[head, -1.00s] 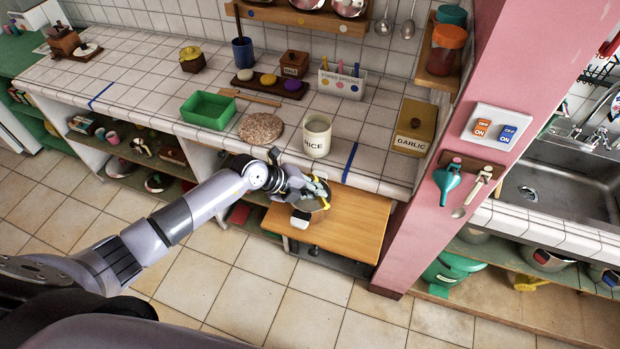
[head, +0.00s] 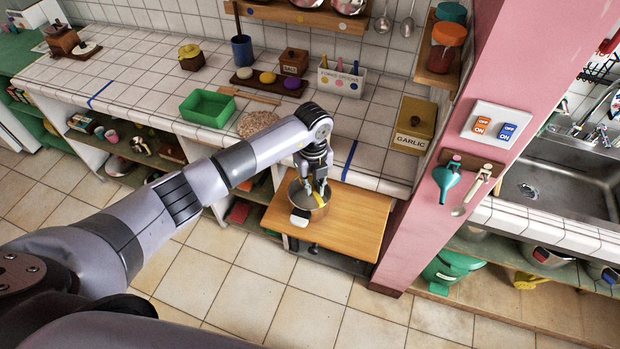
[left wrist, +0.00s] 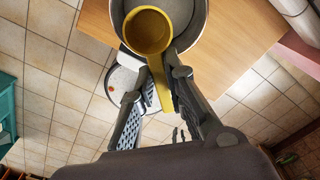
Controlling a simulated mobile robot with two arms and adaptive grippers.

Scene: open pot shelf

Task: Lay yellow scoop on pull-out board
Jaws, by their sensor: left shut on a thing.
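The yellow scoop (left wrist: 147,32) shows large in the left wrist view, its round cup up and its handle running down between my left fingers. My left gripper (left wrist: 156,92) is shut on the scoop's handle. In the head view, my left gripper (head: 318,186) points down over the pull-out board (head: 355,225), with a bit of yellow scoop (head: 322,196) below it. A grey metal pot (head: 308,209) stands on the board, and the scoop's cup overlaps its opening; I cannot tell whether the cup is inside or above it. My right gripper is not in view.
The pot has a white handle (head: 299,218) towards the front left. The board is bare on its right side. The tiled counter (head: 375,160) is behind, with a garlic box (head: 414,125) and green tray (head: 207,107). A pink pillar (head: 445,130) stands right of the board.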

